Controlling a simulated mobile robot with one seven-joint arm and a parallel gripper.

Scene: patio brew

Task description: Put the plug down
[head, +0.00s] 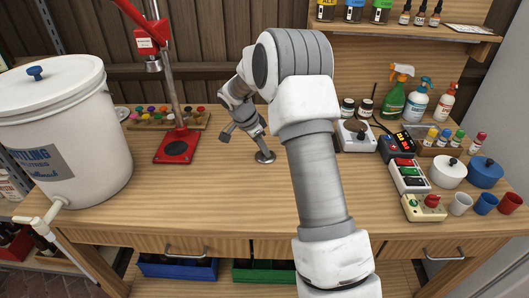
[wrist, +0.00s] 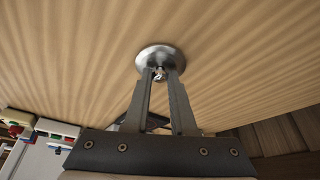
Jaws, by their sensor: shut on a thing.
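The plug is a round, shiny metal disc with a small knob in its middle. In the head view the plug (head: 265,157) is at the bench top, right of the red press. In the wrist view the plug (wrist: 150,52) lies straight ahead of the fingertips. My gripper (head: 260,143) reaches down from above, and its fingertips in the wrist view (wrist: 161,76) are closed around the knob. I cannot tell whether the disc's underside touches the wood.
A red bottle-capping press (head: 178,147) and a white bucket (head: 75,130) stand to the left. A small scale (head: 356,137), a switch box (head: 408,176) and pots and cups stand to the right. The wood (head: 235,195) in front of the plug is clear.

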